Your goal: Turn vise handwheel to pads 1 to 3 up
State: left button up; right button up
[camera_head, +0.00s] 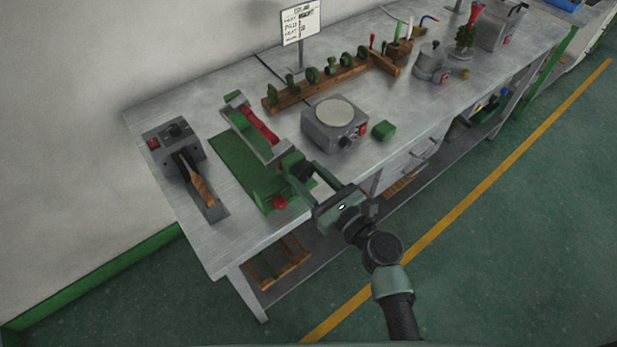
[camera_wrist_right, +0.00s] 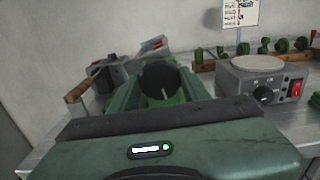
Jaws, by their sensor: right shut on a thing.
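The vise (camera_head: 275,152) stands on a green base plate (camera_head: 232,160) at the left part of the bench, with grey sides and red parts between them. My right gripper (camera_head: 300,172) is at the vise's front end, shut on the dark round handwheel (camera_wrist_right: 160,78). In the right wrist view the handwheel sits between the green fingers, with a pale mark on its face. The fingers hide much of the wheel and of the vise's front. I cannot read any pad numbers. My left gripper is not in view.
A grey hotplate-like unit (camera_head: 333,126) stands right of the vise, with a small green block (camera_head: 384,130) beside it. A grey device with a wooden handle (camera_head: 202,190) is at the left. A wooden rack (camera_head: 290,98) with green pieces runs behind.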

jog(key=shift+n+b, duration=1)
jog(key=shift+n, duration=1.2)
jog(key=shift+n+b, duration=0.7)
jog(key=shift+n, duration=1.2)
jog(key=shift+n+b, duration=0.45)
jog(key=shift+n, duration=5.45)
jog(key=shift+n+p, duration=0.45)
jog(key=shift+n, duration=1.75)
jog(key=shift+n+p, duration=0.6)
jog(key=shift+n, duration=1.5)
jog(key=shift+f+n+p, duration=0.1)
jog(key=shift+n+p, duration=0.35)
jog(key=shift+n, duration=2.05)
